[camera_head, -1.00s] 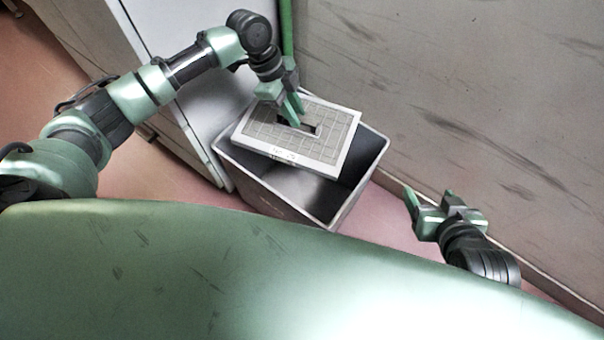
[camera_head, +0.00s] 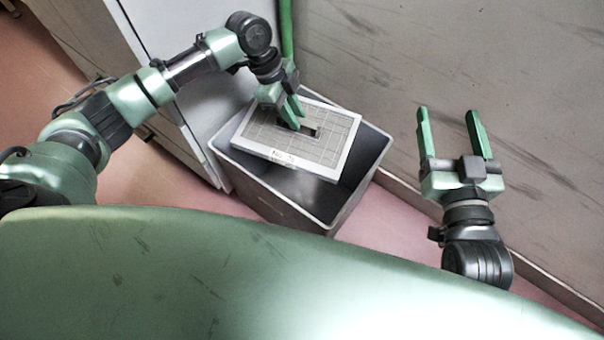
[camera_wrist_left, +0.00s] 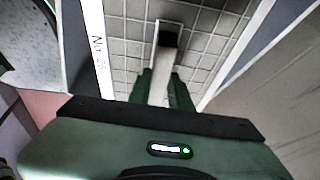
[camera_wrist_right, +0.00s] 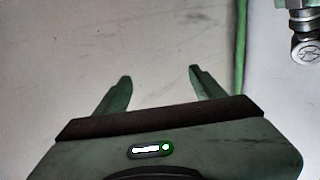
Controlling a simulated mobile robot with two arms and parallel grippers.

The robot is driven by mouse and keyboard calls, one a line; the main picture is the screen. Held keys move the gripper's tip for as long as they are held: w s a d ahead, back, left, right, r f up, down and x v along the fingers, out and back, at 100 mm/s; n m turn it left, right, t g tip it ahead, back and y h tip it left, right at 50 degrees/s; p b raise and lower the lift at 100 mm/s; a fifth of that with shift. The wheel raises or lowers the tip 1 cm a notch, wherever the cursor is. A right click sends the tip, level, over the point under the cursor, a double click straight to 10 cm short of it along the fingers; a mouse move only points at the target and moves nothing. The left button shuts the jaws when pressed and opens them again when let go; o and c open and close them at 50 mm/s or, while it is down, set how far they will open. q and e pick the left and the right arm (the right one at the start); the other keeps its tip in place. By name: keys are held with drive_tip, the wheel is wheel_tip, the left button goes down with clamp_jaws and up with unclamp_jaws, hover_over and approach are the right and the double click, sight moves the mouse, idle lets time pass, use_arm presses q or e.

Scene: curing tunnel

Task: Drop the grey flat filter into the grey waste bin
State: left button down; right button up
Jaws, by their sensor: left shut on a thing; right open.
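The grey flat filter (camera_head: 322,152) is a framed panel with a grid face and a handle in its middle. My left gripper (camera_head: 296,120) is shut on its handle and holds it tilted over the mouth of the grey waste bin (camera_head: 352,200). In the left wrist view the fingers close on the filter's handle strip, and the filter (camera_wrist_left: 205,50) shows a printed label on its frame. The filter hides part of the bin's opening; the inside that shows looks empty. My right gripper (camera_head: 450,122) is open and empty, to the right of the bin.
A scuffed grey wall (camera_head: 440,60) runs behind and right of the bin. A white cabinet (camera_head: 165,60) stands to the left, with a green upright pole (camera_head: 286,35) behind the bin. Pink floor (camera_head: 385,215) shows between bin and wall.

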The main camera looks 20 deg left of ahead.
use_arm(q)
drive_tip(key=shift+f+b, duration=0.6)
drive_tip(key=shift+b, duration=0.1)
use_arm(e)
wheel_tip(320, 180, up, 7)
drive_tip(key=s+t+y, duration=0.1)
drive_tip(key=t, duration=0.3)
drive_tip(key=shift+a+r+y, duration=0.2)
drive_tip(key=shift+a+y, duration=0.15)
drive_tip(key=shift+y, duration=0.05)
drive_tip(key=shift+s, duration=0.1)
use_arm(q)
drive_tip(key=c, duration=1.2)
unclamp_jaws()
